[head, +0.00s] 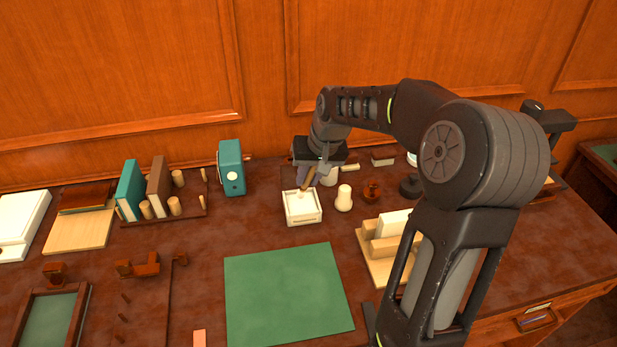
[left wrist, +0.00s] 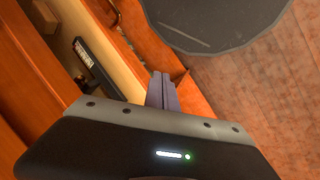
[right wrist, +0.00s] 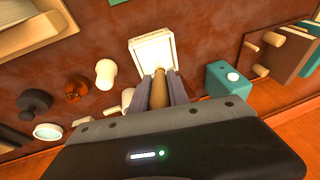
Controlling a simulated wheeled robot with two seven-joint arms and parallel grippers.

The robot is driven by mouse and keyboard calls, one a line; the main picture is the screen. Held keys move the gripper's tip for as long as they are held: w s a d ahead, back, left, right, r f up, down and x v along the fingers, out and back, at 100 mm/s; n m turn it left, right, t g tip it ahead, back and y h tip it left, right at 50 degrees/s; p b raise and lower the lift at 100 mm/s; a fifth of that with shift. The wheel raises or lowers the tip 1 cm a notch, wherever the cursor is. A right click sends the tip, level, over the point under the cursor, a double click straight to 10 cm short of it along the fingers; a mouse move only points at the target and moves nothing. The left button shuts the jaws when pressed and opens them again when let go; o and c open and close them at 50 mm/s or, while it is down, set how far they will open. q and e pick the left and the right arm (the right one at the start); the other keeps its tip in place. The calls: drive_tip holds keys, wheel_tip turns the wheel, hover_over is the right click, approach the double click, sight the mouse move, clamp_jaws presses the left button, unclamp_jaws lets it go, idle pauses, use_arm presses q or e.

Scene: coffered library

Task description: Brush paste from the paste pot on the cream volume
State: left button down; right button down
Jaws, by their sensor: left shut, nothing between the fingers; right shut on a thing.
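My right gripper (head: 313,172) is shut on a wooden-handled brush (right wrist: 160,88), which points down at a shallow square white tray (head: 303,219). The tray also shows in the right wrist view (right wrist: 142,43). The brush's lower end is hard to make out there. A white round pot (head: 344,199) stands just right of the tray; no label shows whether it is the paste pot. A cream block like a volume (head: 394,222) rests in a pale wooden cradle (head: 378,270), partly behind my right arm. My left gripper (left wrist: 162,90) is shut and empty, seen only in its wrist view.
A green mat (head: 288,297) lies clear in the front middle. A teal box (head: 231,167) and a rack with upright books (head: 158,187) stand left of the tray. A brown jar (head: 372,190) stands right of the white pot. Wall panels rise behind the table.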

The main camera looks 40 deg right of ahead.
drive_tip(key=shift+r+p, duration=1.5)
drive_tip(key=shift+r, duration=0.85)
drive_tip(key=shift+w+a+f, duration=0.1)
drive_tip(key=shift+w+a, duration=0.05)
drive_tip(key=shift+w, duration=0.2)
drive_tip(key=w+a+f+n+y, duration=0.1)
drive_tip(key=a+f+n, duration=0.2)
drive_tip(key=a, duration=0.8)
drive_tip(key=w+a+f+n+y+b, duration=0.1)
drive_tip(key=w+a+f+n, duration=0.1)
drive_tip(key=a, duration=1)
wheel_tip(320, 180, down, 2)
drive_tip(key=shift+w+f+n+g, duration=0.1)
drive_tip(key=shift+w+n+g, duration=0.2)
drive_tip(key=shift+n, duration=0.4)
drive_tip(key=shift+s+a, duration=0.1)
drive_tip(key=shift+s, duration=0.05)
